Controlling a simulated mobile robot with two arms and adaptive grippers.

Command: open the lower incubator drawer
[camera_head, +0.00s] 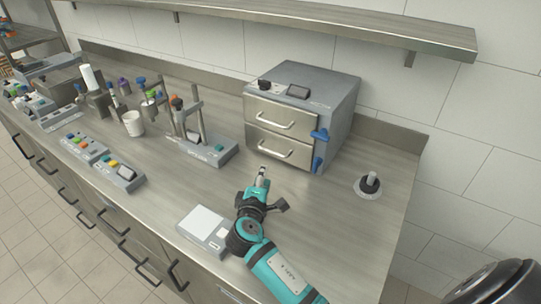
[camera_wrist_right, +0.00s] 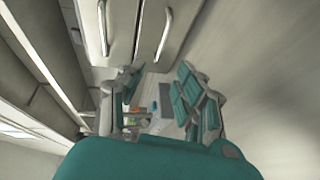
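The grey incubator (camera_head: 310,95) stands at the back of the counter with two drawers, both shut. The lower drawer (camera_head: 270,147) has a bar handle (camera_head: 275,150), and a blue latch (camera_head: 317,164) at its right edge stands upright. The upper drawer's blue latch (camera_head: 320,135) lies more sideways. My right gripper (camera_head: 262,174) is low in front of the lower drawer, apart from its handle. In the right wrist view its fingers (camera_wrist_right: 161,72) are spread with no object held, and the lower handle (camera_wrist_right: 164,34) shows ahead between them. My left gripper is not in view.
A flat scale-like device (camera_head: 204,228) lies left of my right arm. A stand device (camera_head: 205,150) is left of the incubator. A round base with a dark knob (camera_head: 369,185) sits at right. A shelf (camera_head: 330,22) hangs above. Counter between incubator and knob is clear.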

